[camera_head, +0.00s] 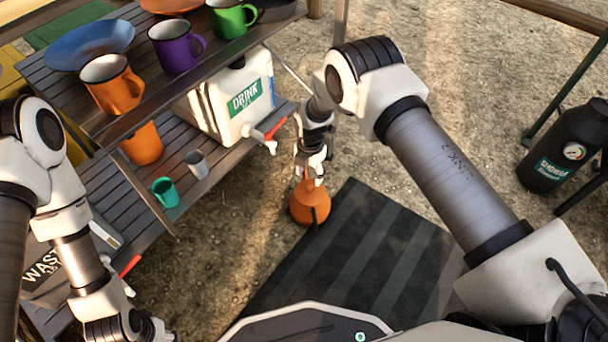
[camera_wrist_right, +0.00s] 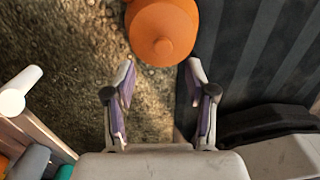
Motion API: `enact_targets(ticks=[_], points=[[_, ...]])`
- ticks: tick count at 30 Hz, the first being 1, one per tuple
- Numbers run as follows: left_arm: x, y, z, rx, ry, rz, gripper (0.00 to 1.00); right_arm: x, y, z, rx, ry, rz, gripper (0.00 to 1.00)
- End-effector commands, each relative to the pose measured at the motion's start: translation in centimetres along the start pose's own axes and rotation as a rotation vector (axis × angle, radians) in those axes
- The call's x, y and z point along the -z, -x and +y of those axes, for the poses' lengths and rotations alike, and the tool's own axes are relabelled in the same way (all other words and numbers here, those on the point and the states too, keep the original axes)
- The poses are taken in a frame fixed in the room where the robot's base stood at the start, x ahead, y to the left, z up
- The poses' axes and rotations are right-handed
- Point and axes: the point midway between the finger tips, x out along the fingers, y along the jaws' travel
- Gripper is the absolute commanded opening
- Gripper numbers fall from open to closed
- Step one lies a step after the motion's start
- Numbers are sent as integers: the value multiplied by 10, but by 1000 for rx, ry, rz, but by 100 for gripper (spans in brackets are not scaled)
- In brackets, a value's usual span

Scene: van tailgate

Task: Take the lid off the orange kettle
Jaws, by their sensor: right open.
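The orange kettle (camera_head: 310,208) is below my right gripper in the head view, by the corner of the dark striped mat. A dark narrow part shows on its near side. In the right wrist view the kettle (camera_wrist_right: 160,18) is at the top centre, cut off by the frame edge. A round orange knob (camera_wrist_right: 163,47) shows on it, so the lid appears to be on. My right gripper (camera_head: 311,172) is open, also seen in the right wrist view (camera_wrist_right: 159,75). Its fingers are apart with nothing between them, short of the knob. My left gripper is out of sight; only its arm shows.
A slatted table (camera_head: 50,95) at left holds an orange mug (camera_head: 112,88), a purple mug (camera_head: 175,47) and a green mug (camera_head: 230,18). A white drink container (camera_head: 222,108) with a red tap stands on the lower shelf. A black bottle (camera_head: 562,150) stands at right.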

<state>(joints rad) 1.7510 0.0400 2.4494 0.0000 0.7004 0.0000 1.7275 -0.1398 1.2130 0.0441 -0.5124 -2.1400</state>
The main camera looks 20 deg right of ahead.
Motion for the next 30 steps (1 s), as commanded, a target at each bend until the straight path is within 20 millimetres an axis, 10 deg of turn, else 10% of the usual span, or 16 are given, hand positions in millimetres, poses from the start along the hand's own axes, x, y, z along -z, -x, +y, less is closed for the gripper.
enact_targets(ticks=[12,20,25,30], points=[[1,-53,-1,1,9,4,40,0,-71,-2,2,0,1,55],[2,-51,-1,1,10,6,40,-1,-72,-1,1,-1,0,55],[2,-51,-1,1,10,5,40,-1,-72,-2,1,0,1,0],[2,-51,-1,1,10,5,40,-1,-72,-1,1,0,1,0]])
